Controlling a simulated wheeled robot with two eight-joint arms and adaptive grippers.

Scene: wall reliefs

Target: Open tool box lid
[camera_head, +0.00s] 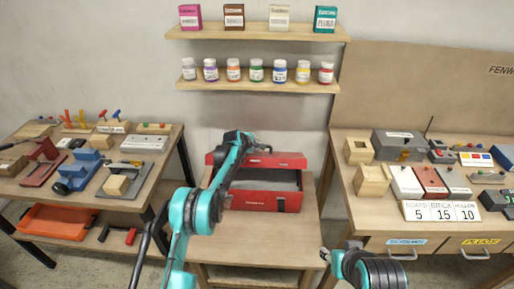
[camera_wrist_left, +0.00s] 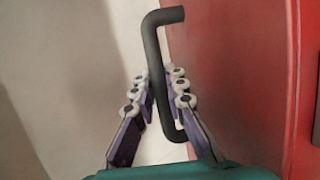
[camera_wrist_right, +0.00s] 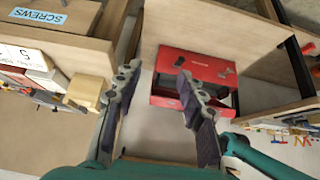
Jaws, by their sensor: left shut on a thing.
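The red tool box (camera_head: 235,201) stands on the middle table with its lid (camera_head: 291,160) raised at the back, exposing the grey interior (camera_head: 262,180). My left gripper (camera_head: 262,148) is at the lid's upper edge. In the left wrist view, my left gripper (camera_wrist_left: 160,82) is shut on the dark bent handle (camera_wrist_left: 153,45), beside a red surface (camera_wrist_left: 225,75). The arm hides part of the box's left side. My right gripper (camera_wrist_right: 158,70) is open and empty, apart from the red tool box (camera_wrist_right: 207,68) in the right wrist view.
A left table (camera_head: 150,185) holds tools and blocks. A right table (camera_head: 340,190) holds boxes, wooden blocks and number cards. Two wall shelves (camera_head: 255,86) above carry small boxes and jars. The middle table's front (camera_head: 255,250) is clear.

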